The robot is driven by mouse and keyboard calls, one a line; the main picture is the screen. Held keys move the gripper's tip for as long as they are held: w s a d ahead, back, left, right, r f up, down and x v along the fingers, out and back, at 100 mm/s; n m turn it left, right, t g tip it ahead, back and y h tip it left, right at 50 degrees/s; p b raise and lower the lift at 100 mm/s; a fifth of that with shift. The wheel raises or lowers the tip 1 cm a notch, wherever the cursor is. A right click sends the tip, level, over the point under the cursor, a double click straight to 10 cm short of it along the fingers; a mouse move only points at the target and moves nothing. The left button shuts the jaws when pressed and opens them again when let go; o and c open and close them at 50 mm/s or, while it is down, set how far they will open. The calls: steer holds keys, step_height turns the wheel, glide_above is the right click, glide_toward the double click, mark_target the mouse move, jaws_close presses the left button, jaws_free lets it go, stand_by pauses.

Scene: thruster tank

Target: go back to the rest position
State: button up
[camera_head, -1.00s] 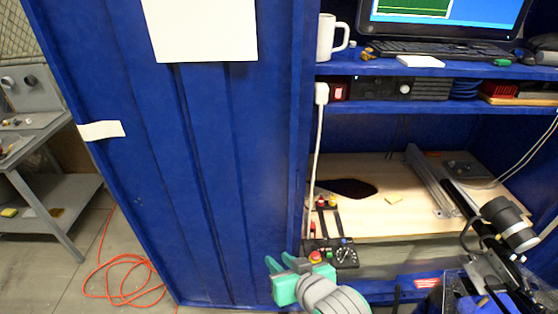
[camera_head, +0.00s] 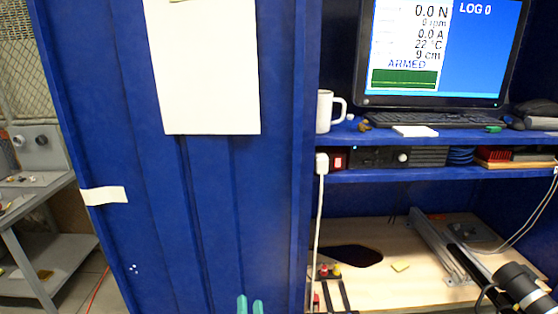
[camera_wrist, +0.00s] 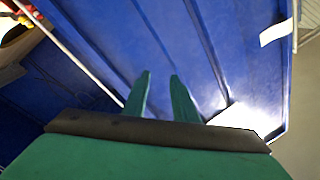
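My gripper (camera_head: 249,305) shows only as two green fingertips at the bottom edge of the head view, in front of the blue cabinet door (camera_head: 215,200). In the wrist view my gripper (camera_wrist: 160,95) has its two green fingers apart, with nothing between them but the blue panel behind. The rest of my arm is outside the head view.
A monitor (camera_head: 485,60) reading ARMED, a white mug (camera_head: 326,111) and a keyboard (camera_head: 440,119) are on the upper shelf. Below is a wooden board (camera_head: 400,285) with a dark hole. A grey side table (camera_head: 50,250) stands at left.

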steer(key=s+d+f+g+h, duration=0.1)
steer(key=s+f+g+h, duration=0.25)
steer(key=s+f, duration=1.2)
steer(key=s+d+f+n, duration=0.2)
steer(key=s+n, duration=0.1)
steer(key=s, duration=0.5)
steer(key=s+d+f+n, duration=0.2)
steer(key=s+d+n, duration=0.1)
steer(key=s, duration=0.5)
steer(key=shift+s+f+y, duration=0.35)
steer(key=shift+s+y, duration=0.05)
steer(key=shift+y, duration=0.05)
steer(key=shift+w+d, duration=0.15)
